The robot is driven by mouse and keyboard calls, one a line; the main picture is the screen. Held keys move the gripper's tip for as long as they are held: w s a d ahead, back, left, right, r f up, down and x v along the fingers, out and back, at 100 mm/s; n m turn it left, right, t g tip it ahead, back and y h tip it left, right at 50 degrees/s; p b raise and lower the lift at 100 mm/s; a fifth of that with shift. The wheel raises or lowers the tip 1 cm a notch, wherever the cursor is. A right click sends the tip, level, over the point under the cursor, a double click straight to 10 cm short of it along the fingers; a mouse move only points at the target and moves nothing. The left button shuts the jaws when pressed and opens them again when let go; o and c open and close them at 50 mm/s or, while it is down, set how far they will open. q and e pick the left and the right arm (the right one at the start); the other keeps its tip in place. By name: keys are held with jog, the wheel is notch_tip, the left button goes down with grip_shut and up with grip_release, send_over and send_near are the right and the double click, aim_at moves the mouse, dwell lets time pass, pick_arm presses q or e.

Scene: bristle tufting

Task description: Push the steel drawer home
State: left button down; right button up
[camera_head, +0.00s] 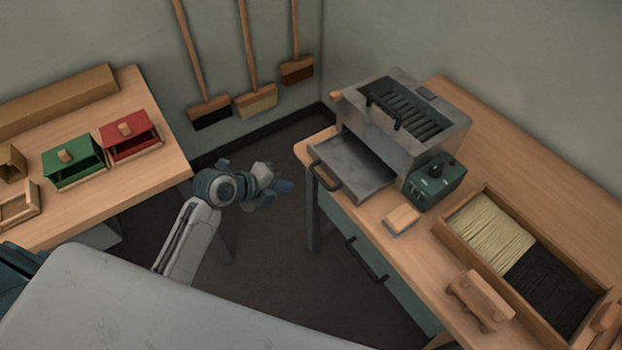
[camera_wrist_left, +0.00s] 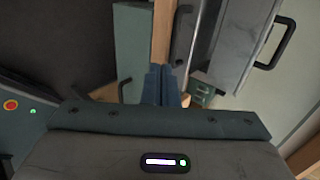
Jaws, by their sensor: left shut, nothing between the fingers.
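The steel drawer (camera_head: 352,165) stands pulled out of the grey steel machine (camera_head: 409,118) on the right bench. Its dark bar handle (camera_head: 326,177) is at its front, near the bench edge. My left gripper (camera_head: 284,187) is shut and empty, to the left of the drawer's handle and apart from it, over the gap between the benches. In the left wrist view the shut fingers (camera_wrist_left: 162,86) point toward the bench edge, with steel surfaces of the machine or drawer beyond them. My right gripper is not in view.
A green control box (camera_head: 436,182) and a small brush block (camera_head: 402,219) stand beside the machine. A wooden tray (camera_head: 447,226) holds pale and black bristles. A green bench drawer (camera_head: 345,236) with a dark handle sits below. The left bench (camera_head: 140,180) carries green and red boxes.

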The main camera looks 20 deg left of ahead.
pick_arm(q)
jog(key=w+r+p+x, duration=0.1)
jog(key=p+x, duration=0.2)
jog(key=x, duration=0.6)
jog(key=shift+d+r, duration=0.15)
jog(key=shift+d, duration=0.2)
